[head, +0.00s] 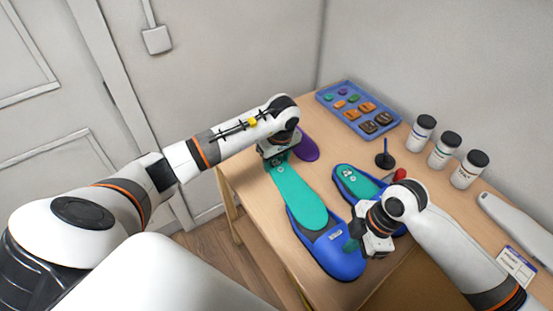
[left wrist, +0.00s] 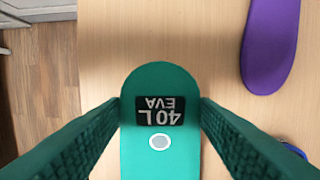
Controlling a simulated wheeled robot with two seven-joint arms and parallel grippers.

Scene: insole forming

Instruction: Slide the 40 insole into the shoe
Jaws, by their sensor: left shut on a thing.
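The teal insole (head: 298,195) reads "40L EVA" on its heel in the left wrist view (left wrist: 160,155). My left gripper (head: 275,157) is shut on its heel, with a dark green finger at each side. The insole's front end reaches the opening of a blue shoe (head: 335,258); how deep it sits is hidden. My right gripper (head: 352,243) is at the right side of this shoe, fingers close to it; whether they grip it I cannot tell. A second blue shoe (head: 341,172) with a teal insole inside lies behind my right gripper, partly hidden.
A purple insole (head: 308,148) lies beside my left gripper. A blue tray (head: 332,99) of small pieces stands at the back. Several lidded jars (head: 444,149), a dark stand (head: 385,158) and a card (head: 515,265) are on the right. The table's left edge is close to the insole.

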